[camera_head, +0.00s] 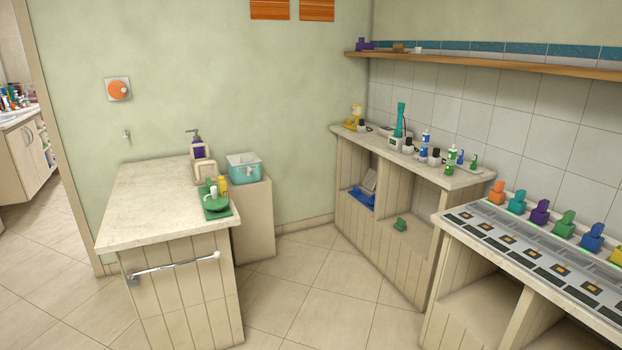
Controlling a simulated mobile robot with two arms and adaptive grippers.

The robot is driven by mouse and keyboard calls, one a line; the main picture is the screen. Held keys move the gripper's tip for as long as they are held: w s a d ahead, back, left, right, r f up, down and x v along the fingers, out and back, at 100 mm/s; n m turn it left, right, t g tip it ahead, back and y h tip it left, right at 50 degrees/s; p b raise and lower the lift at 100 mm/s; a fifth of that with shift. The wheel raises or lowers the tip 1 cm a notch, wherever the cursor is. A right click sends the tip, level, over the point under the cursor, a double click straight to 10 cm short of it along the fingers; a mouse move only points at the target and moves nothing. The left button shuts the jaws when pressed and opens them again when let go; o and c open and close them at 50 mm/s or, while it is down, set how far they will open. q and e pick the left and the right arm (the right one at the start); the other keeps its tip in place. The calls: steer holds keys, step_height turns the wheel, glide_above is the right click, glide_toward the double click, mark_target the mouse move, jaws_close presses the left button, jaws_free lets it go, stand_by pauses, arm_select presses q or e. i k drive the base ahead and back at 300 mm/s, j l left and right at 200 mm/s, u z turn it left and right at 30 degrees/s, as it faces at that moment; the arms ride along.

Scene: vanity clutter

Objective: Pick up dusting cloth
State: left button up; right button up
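A blue, low, folded-looking item (361,199) lies in the left open compartment under the back counter. It may be the dusting cloth, but it is too small to tell for sure. Neither of my grippers shows in the head view.
A counter (150,200) with a towel bar (175,267) stands at the left, holding a green tray (217,209) and bottles. A teal box (244,167) sits beside it. The back counter (462,178) carries several bottles. The tiled floor (305,285) between them is clear.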

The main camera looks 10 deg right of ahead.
mark_target(400, 224)
steer(key=i+l+z, duration=0.2)
steer(key=i, duration=0.45)
steer(key=i+z, duration=0.15)
steer(key=i, duration=0.5)
steer(key=i+j+z, duration=0.2)
steer(key=i, duration=0.45)
steer(key=i+j+z, duration=0.15)
steer(key=i, duration=0.5)
steer(key=i+j+z, duration=0.4)
steer(key=i, duration=0.15)
steer(key=i+j+z, duration=0.85)
steer(key=j, duration=0.2)
